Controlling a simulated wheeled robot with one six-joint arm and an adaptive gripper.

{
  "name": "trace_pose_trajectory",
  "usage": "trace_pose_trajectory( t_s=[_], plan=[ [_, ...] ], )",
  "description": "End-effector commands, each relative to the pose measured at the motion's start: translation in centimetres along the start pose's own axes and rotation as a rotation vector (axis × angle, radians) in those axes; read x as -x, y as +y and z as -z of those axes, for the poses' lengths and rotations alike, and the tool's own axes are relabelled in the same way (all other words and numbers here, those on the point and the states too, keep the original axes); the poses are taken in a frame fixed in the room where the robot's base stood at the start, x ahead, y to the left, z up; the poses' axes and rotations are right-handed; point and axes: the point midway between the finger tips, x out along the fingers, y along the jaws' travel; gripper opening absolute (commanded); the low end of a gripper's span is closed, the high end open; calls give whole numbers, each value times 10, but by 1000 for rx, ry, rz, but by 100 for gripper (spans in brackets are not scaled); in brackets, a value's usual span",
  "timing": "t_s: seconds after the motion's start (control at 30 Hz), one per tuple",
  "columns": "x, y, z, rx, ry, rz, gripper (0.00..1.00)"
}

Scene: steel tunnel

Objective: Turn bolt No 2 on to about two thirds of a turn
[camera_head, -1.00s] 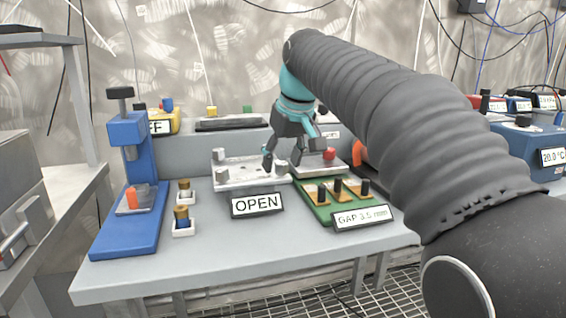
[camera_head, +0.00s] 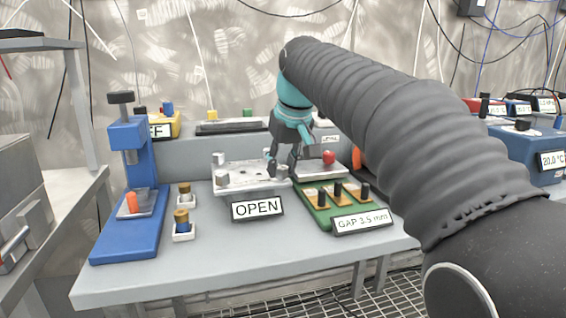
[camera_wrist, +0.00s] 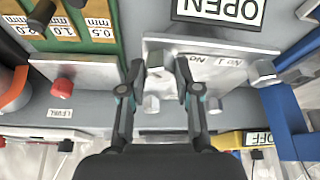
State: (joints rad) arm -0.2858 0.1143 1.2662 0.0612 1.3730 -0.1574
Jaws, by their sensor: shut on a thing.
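A pale metal plate (camera_head: 245,184) with several silver bolts lies on the bench behind the OPEN sign (camera_head: 257,208). My gripper (camera_head: 281,172) points down at the plate's right front corner. In the wrist view, my gripper (camera_wrist: 160,78) has its fingers on either side of a silver bolt (camera_wrist: 156,61), beside a partly hidden "No" label, and is shut on it. This seems to be bolt No 2. Another bolt (camera_wrist: 262,72) stands by the No 1 label (camera_wrist: 232,61). Two smaller bolt heads show at the plate's far edge. The fingers partly hide the held bolt.
A green gauge board (camera_head: 318,214) with black knobs and a GAP 3.5 mm sign (camera_head: 361,221) lies right of the plate. A red knob (camera_head: 328,157) stands close behind. A blue press (camera_head: 128,195) and two small fittings stand left. The front of the bench is clear.

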Motion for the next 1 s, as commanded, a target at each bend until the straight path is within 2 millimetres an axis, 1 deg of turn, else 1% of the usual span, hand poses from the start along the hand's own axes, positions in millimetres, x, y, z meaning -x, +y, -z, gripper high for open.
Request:
trace_pose_trajectory(
  t_s=[0.27,1.0],
  plan=[
    [2,-2,1,-178,-1,-74,0],
    [-1,-5,3,-827,1,-343,0]
  ],
)
